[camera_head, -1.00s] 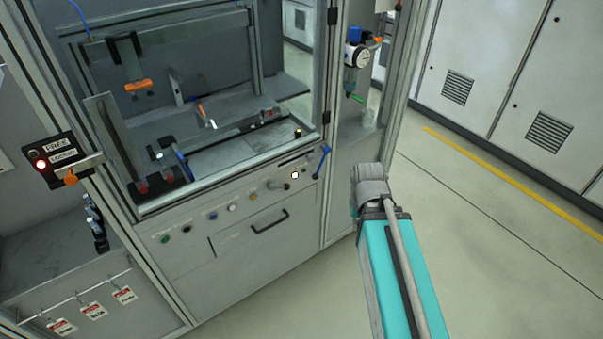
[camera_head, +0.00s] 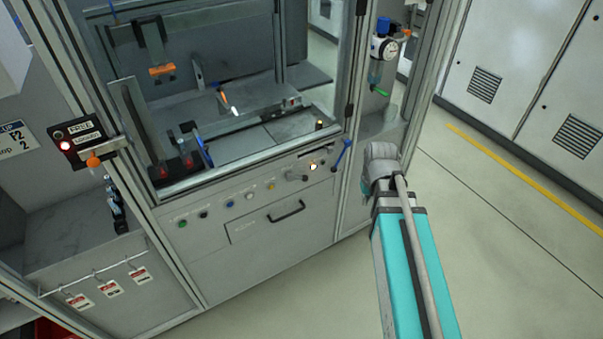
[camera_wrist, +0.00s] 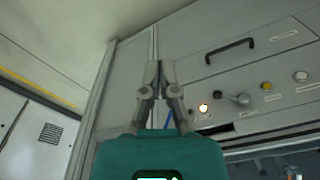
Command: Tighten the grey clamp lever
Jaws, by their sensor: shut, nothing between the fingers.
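A grey knob with a short lever (camera_head: 297,173) sits on the cabinet's front panel. It also shows in the wrist view (camera_wrist: 240,98), right of my gripper; I cannot tell for sure that it is the clamp lever. A blue lever (camera_head: 342,155) is at the panel's right end, and part of a blue lever (camera_wrist: 168,118) shows behind my fingers. My gripper (camera_wrist: 158,64) is shut and empty, its fingertips together in front of the cabinet front, apart from the grey knob. In the head view my arm hides the fingers.
A lit button (camera_head: 313,167) is beside the grey knob. Several coloured buttons line the panel, with a drawer handle (camera_head: 287,211) below. Open floor (camera_head: 500,240) lies at right.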

